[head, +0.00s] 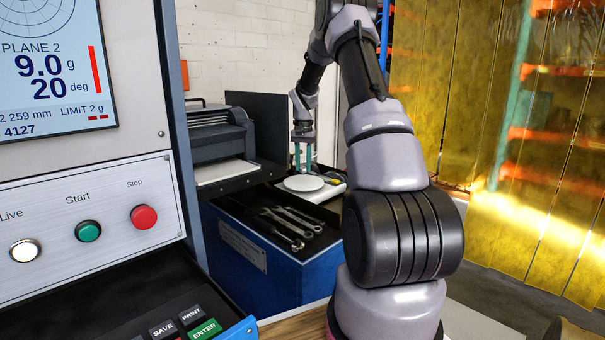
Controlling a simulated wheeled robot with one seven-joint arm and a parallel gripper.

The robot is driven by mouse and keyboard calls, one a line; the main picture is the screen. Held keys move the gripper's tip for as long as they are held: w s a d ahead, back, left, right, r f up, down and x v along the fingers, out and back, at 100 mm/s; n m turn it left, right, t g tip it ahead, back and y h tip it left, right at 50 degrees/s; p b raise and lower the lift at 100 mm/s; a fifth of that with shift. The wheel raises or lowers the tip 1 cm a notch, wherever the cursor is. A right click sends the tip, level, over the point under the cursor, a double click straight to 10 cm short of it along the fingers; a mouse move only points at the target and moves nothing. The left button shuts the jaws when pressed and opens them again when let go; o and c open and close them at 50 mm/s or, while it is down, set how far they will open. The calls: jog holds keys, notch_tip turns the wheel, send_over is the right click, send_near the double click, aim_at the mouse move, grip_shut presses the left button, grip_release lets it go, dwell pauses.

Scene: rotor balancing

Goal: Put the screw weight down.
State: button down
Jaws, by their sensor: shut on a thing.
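My gripper (303,168) points straight down, with its two teal fingers just above the round white pan of a small scale (303,184). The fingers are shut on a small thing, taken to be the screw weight. The weight itself is too small and too hidden between the fingers to make out. I cannot tell whether it touches the pan.
A printer (218,140) stands behind to the left. The balancer's control panel (85,225) fills the left. A yellow curtain (540,130) hangs at right.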

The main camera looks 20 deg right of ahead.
aim_at(304, 168)
jog(key=shift+f, duration=1.45)
jog(key=shift+f, duration=0.1)
jog(key=c, duration=0.6)
grip_release()
jog(key=shift+d, duration=0.1)
notch_tip(304, 168, up, 12)
